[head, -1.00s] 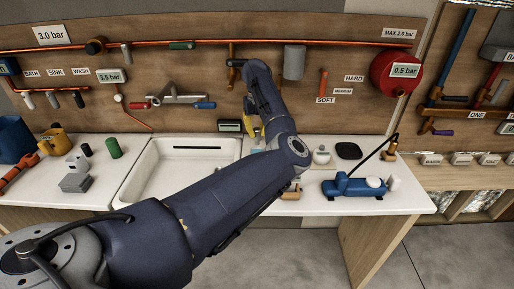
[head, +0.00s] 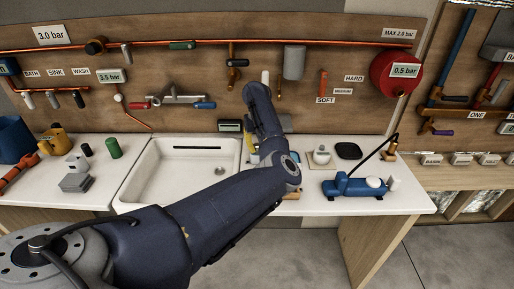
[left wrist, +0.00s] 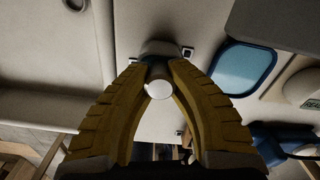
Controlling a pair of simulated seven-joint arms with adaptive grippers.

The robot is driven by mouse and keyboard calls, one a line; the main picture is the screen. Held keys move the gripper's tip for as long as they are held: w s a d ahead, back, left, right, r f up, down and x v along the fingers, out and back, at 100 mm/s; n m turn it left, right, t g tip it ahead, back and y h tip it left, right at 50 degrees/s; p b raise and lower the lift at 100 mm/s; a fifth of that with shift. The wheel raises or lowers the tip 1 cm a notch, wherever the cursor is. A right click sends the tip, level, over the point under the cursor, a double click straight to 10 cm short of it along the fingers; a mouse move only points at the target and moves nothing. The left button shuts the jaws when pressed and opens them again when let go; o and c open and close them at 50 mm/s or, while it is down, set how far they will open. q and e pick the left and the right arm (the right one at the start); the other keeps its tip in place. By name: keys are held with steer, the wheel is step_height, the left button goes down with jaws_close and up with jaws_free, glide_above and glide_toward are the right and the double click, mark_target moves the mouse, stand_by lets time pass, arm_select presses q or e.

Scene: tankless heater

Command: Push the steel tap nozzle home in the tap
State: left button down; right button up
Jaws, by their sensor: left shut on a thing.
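My left gripper (left wrist: 160,68) is shut on a small piece (left wrist: 159,89) with a pale round end, low over the worktop right of the sink. I cannot tell whether this piece is the steel tap nozzle. A pale rounded object (left wrist: 160,48) shows just beyond the fingertips; whether it touches the held piece is unclear. In the head view my arm hides most of the gripper, with a bit of yellow finger (head: 250,146) showing. A grey steel tap (head: 176,98) with red and blue ends is on the board above the sink. My right gripper is not in view.
The white sink (head: 145,163) lies left of the gripper. A blue-topped tray (left wrist: 244,68) lies close to its right in the wrist view. A blue pump (head: 355,186) stands farther right on the worktop. Copper pipe (head: 330,44) runs along the board.

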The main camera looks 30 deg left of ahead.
arm_select(q)
steer(key=shift+f, duration=0.15)
steer(key=c, duration=1.3)
jaws_free()
